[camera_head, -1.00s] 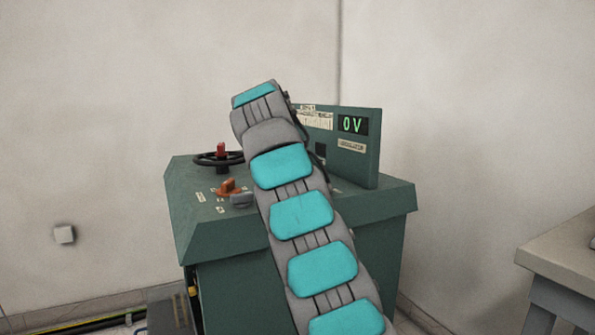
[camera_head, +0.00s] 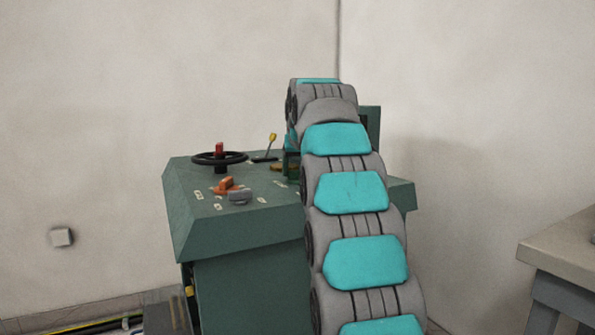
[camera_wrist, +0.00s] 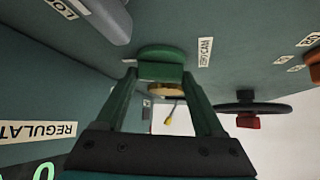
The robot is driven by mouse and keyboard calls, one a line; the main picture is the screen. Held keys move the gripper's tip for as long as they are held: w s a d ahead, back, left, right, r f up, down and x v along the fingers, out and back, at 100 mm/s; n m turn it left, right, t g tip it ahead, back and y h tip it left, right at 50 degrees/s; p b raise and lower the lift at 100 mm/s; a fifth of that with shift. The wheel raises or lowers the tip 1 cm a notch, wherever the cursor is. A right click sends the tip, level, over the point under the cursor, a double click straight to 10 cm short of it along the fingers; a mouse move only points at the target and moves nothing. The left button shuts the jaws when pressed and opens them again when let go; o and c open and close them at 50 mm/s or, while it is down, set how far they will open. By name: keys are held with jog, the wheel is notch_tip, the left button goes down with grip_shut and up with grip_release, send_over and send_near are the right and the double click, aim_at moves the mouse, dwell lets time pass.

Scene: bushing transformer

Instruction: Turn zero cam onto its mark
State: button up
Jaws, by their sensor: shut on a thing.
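The zero cam is a rounded green part (camera_wrist: 160,54) in the wrist view, standing on the green panel next to a label that appears to read zero cam (camera_wrist: 205,52). My gripper (camera_wrist: 159,76) has one finger on each side of it and is shut on it. A brass disc (camera_wrist: 170,90) shows between the fingers beside the green part. I cannot make out the mark or how the cam lines up with it. In the head view my arm hides the gripper and most of the cam's area.
A black handwheel with a red knob (camera_head: 220,157), a yellow-tipped lever (camera_head: 268,147), an orange knob (camera_head: 227,186) and a grey knob (camera_head: 240,197) stand on the green cabinet (camera_head: 245,265). A grey table (camera_head: 560,250) stands at right.

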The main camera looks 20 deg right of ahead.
jog(key=shift+d+r+n+y+p, duration=0.15)
jog(key=shift+n+y+p, duration=0.45)
jog(key=shift+n+y, duration=1.1)
jog(key=shift+n, duration=0.3)
jog(key=o, duration=1.4)
jog(key=v, duration=0.7)
jog(key=shift+s+r, duration=0.1)
jog(key=shift+s, duration=0.3)
